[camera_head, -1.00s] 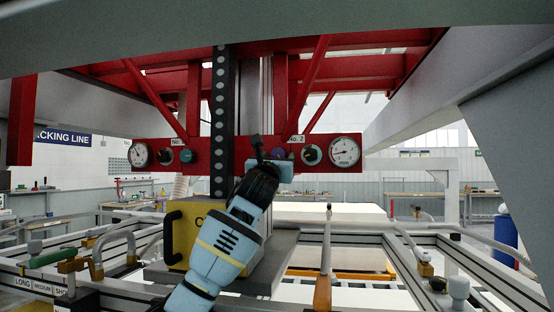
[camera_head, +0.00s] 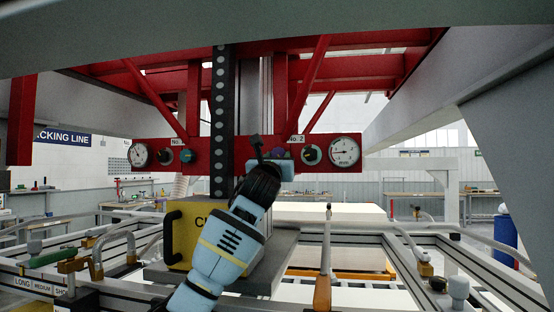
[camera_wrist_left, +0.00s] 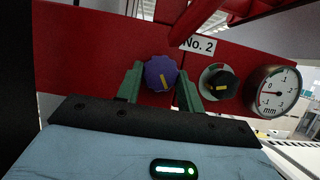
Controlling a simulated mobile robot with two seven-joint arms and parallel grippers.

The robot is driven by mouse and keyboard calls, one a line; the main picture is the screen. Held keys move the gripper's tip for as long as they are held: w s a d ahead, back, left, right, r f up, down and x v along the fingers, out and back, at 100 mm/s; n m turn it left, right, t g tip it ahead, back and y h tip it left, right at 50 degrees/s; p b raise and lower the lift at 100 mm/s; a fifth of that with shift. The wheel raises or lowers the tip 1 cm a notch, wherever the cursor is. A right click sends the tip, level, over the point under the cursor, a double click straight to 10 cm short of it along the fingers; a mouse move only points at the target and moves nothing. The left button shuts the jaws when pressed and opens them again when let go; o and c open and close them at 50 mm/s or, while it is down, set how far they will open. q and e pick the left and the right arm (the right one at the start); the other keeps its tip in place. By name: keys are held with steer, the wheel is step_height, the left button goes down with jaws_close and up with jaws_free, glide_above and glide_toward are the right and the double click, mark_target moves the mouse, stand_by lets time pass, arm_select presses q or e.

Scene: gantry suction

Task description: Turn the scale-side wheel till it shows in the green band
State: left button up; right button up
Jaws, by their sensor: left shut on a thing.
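The purple wheel (camera_wrist_left: 160,73) with a yellow mark sits on the red beam under the "No. 2" label. In the left wrist view its yellow mark points downward. My left gripper (camera_wrist_left: 162,84) is shut on this wheel, with a green finger on each side. In the head view the gripper (camera_head: 279,160) hides most of the wheel. The No. 2 dial (camera_head: 345,151), marked in mm, is at the beam's right end and also shows in the left wrist view (camera_wrist_left: 276,92). Its needle points left, close to 0. I cannot make out a green band clearly. My right gripper is out of view.
A black knob (camera_wrist_left: 218,84) with a yellow mark sits between the purple wheel and the dial. The No. 1 dial (camera_head: 139,155) and a teal knob (camera_head: 187,155) are further left. A yellow box (camera_head: 187,238) stands below the beam.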

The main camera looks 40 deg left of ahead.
arm_select(q)
steer(key=shift+w+d+n+g+y, duration=0.1)
steer(key=shift+n+g+y, duration=0.55)
steer(key=shift+n, duration=1.15)
steer(key=shift+w+d+n+g+y, duration=0.1)
steer(key=shift+n+g+y, duration=0.5)
steer(key=shift+n, duration=1.2)
steer(key=shift+n+y, duration=0.25)
steer(key=shift+n, duration=0.05)
steer(key=o, duration=1)
steer(key=shift+s, duration=0.1)
steer(key=shift+v, duration=3.95)
